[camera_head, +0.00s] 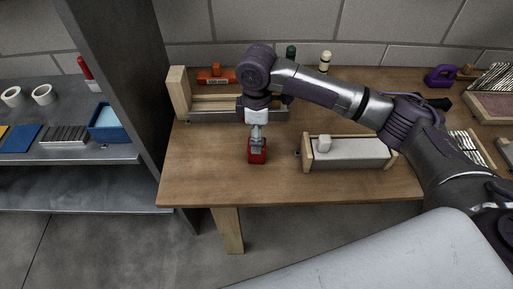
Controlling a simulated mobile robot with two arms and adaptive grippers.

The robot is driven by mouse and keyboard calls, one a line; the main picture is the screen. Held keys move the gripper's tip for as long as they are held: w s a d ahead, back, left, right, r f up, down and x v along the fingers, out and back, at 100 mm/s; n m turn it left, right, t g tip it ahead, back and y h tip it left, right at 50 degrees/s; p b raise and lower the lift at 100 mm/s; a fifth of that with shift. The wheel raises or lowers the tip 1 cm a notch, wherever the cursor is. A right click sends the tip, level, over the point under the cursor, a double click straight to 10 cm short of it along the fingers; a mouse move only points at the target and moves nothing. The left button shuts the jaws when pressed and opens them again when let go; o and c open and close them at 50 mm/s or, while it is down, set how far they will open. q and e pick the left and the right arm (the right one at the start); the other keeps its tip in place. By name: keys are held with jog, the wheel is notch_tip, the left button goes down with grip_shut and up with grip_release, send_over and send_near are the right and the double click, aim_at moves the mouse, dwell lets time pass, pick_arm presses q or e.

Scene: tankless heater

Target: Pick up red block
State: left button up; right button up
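The red block (257,157) is on the wooden workbench, left of its middle and near the front edge. My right gripper (257,146) points down onto the block from above, and its fingertips overlap the block's upper part. The fingers look close together, but the picture is too small to tell whether they grip the block or only stand over it. The block shows on both sides of the fingers. My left gripper is not in view.
A long wooden-ended box (350,153) with a white piece (323,144) stands right of the block. A wooden frame (178,92) and an orange tool (216,75) are behind. A grey shelf (70,155) with a blue bin (106,124) is at left. The bench's front left is clear.

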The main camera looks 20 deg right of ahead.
notch_tip(320, 180, down, 2)
jog(key=shift+s+f, duration=0.15)
notch_tip(320, 180, down, 2)
jog(key=shift+f+p, duration=0.2)
jog(key=shift+p, duration=0.1)
jog(key=shift+f, duration=0.4)
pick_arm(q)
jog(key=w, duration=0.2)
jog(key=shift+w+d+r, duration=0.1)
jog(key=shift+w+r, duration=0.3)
pick_arm(e)
jog(key=c, duration=1.5)
